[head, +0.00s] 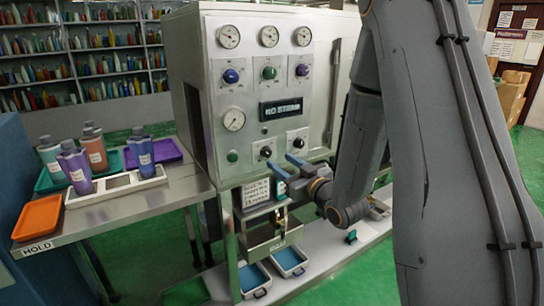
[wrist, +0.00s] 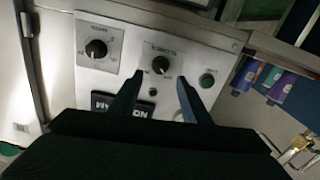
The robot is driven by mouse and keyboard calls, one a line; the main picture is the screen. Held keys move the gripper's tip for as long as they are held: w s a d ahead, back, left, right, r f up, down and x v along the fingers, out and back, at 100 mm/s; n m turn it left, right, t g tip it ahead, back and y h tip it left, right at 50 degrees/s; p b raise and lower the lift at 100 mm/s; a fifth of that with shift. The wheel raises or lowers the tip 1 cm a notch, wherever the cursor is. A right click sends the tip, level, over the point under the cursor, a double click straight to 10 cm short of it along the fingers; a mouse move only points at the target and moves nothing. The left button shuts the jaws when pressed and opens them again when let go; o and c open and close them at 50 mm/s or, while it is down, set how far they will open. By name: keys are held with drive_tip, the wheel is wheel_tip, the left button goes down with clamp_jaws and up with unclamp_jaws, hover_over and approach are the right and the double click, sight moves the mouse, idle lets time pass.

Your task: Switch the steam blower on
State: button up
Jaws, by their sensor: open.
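The steel machine's front panel (head: 250,105) carries dials, coloured knobs and a dark display (head: 280,108) that seems to read "NO STEAM". Low on it are a left black knob (head: 266,152), a right black knob (head: 297,141) and a green button (head: 232,156). My gripper (head: 280,163) is open and empty, just in front of the left black knob. In the wrist view its fingers (wrist: 158,78) straddle this knob (wrist: 160,64), without visible contact. The other black knob (wrist: 96,48) and the green button (wrist: 207,79) lie to either side. Knob labels are too blurred to read surely.
A steel side table (head: 130,205) at left holds bottles (head: 75,165) in a white rack, with orange, purple and green trays. My arm hides the machine's right side.

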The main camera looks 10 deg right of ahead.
sight(269, 153)
drive_tip(key=shift+p+x, duration=0.5)
drive_tip(key=shift+x, duration=2.65)
drive_tip(key=c, duration=1)
drive_tip(key=shift+c, duration=0.2)
